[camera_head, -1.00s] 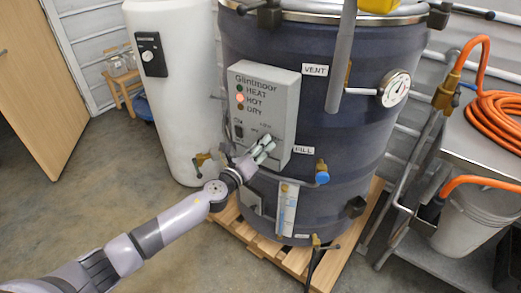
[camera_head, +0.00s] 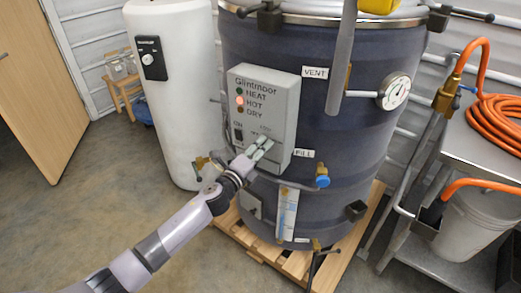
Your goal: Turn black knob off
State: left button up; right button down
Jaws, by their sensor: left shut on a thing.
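The grey control box (camera_head: 272,95) labelled Glintmoor is on the front of the dark drum (camera_head: 345,160). Its HOT lamp (camera_head: 240,100) glows red; the HEAT and DRY lamps look dark. A black ON switch (camera_head: 238,134) is at the box's lower left. My left gripper (camera_head: 264,144) is at the lower right of the box, shut on the black knob, which its fingers hide. The knob's setting cannot be read. My right gripper is not in view.
A white tank (camera_head: 180,90) stands left of the drum. A dial gauge (camera_head: 394,90), a VENT pipe and a blue-handled valve (camera_head: 322,175) stick out from the drum. A steel cart (camera_head: 480,150) with an orange hose (camera_head: 497,115) is at right. The floor at left is clear.

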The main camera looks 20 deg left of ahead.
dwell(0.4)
pick_arm(q)
jog(key=o, duration=1.2)
jog(key=shift+c, duration=0.2)
jog(key=shift+s+a, duration=0.1)
jog(key=shift+s, duration=0.05)
jog(key=v, duration=1.1)
jog(key=shift+s, duration=0.4)
jog(key=shift+f, duration=0.1)
